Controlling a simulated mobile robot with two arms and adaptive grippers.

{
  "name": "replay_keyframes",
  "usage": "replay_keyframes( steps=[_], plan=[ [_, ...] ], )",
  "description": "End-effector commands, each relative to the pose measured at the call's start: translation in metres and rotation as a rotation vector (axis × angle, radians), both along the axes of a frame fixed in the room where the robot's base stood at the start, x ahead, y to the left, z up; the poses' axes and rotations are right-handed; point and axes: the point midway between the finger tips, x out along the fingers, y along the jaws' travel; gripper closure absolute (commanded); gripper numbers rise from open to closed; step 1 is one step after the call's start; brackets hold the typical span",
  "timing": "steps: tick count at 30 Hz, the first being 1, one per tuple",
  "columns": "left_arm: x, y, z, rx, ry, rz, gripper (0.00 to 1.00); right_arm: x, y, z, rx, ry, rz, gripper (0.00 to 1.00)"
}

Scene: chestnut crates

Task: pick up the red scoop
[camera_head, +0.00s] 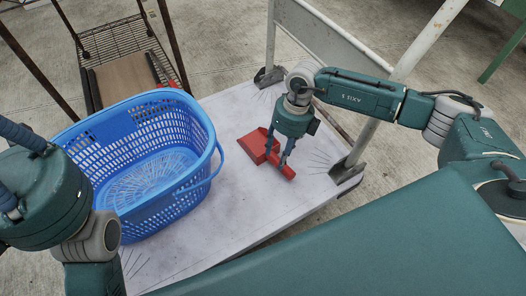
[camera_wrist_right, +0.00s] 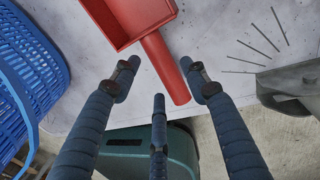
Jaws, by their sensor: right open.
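The red scoop (camera_head: 256,146) lies on the pale platform (camera_head: 225,215), right of the blue basket. Its handle points to the lower right in the head view. In the right wrist view, the scoop's pan (camera_wrist_right: 128,18) is at the top, and the handle runs down between the fingers. My right gripper (camera_head: 278,160) is open, pointing down over the handle, with fingers on both sides of it and no clear grip. My left gripper (camera_head: 20,135) shows only partly at the left edge; its fingertips are cut off by the frame.
A blue basket (camera_head: 207,165) with perforated walls stands on the platform left of the scoop, and looks empty. A white upright frame (camera_head: 345,45) rises at the platform's far right edge. A wire rack (camera_head: 110,40) stands behind. The platform in front of the scoop is clear.

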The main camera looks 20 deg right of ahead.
Motion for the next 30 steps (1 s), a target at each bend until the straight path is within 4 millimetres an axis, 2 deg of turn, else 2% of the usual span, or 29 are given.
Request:
replay_keyframes(
  steps=[10, 14, 20, 21, 23, 27, 28, 30],
  plan=[
    [-0.005, -0.002, 0.008, 0.006, -0.07, 0.004, 1.0, -0.002, 0.009, -0.048, 0.002, 0.002, 0.0, 0.55],
    [-0.006, -0.003, 0.012, 0.007, -0.083, 0.005, 1.0, -0.002, 0.01, -0.055, 0.001, 0.0, -0.001, 0.55],
    [-0.006, -0.003, 0.013, 0.007, -0.082, 0.005, 1.0, -0.002, 0.011, -0.054, 0.001, 0.0, -0.001, 0.55],
    [-0.006, -0.003, 0.013, 0.007, -0.082, 0.005, 1.0, -0.002, 0.011, -0.054, 0.001, 0.0, -0.001, 0.57],
    [-0.006, -0.003, 0.013, 0.007, -0.082, 0.005, 1.0, -0.002, 0.011, -0.054, 0.002, 0.001, -0.001, 0.69],
    [-0.006, -0.003, 0.013, 0.008, -0.083, 0.005, 1.0, -0.002, 0.011, -0.054, 0.002, 0.001, -0.001, 0.97],
    [-0.006, -0.003, 0.013, 0.008, -0.084, 0.005, 1.0, -0.002, 0.011, -0.054, 0.002, 0.001, -0.001, 1.0],
    [-0.007, -0.003, 0.013, 0.008, -0.084, 0.004, 1.0, -0.002, 0.011, -0.054, 0.002, 0.0, -0.001, 1.0]
  ],
)
